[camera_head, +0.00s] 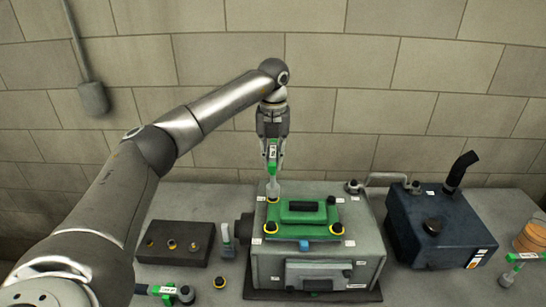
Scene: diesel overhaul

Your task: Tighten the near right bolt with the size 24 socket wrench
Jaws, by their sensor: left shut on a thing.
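My left gripper (272,138) is above the engine block's far left corner, pointing down and shut on a green-handled socket wrench (272,158). The wrench is upright, and its grey socket end (272,188) is over the far left bolt (272,200); I cannot tell whether they touch. The size on its label is too small to read. The near right bolt (338,229), dark with a yellow ring, sits at the near right corner of the green cover (301,217) on the grey engine block (280,268). The near left bolt (270,227) is at the cover's near left. My right gripper is not in view.
A dark tray (200,232) with yellow-ringed pieces stands at left. In front are a green-handled tool (160,290) and a loose yellow-ringed bolt (219,282). Another tool (228,242) stands beside the block. A dark blue tank (440,230) with a black pipe is at right.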

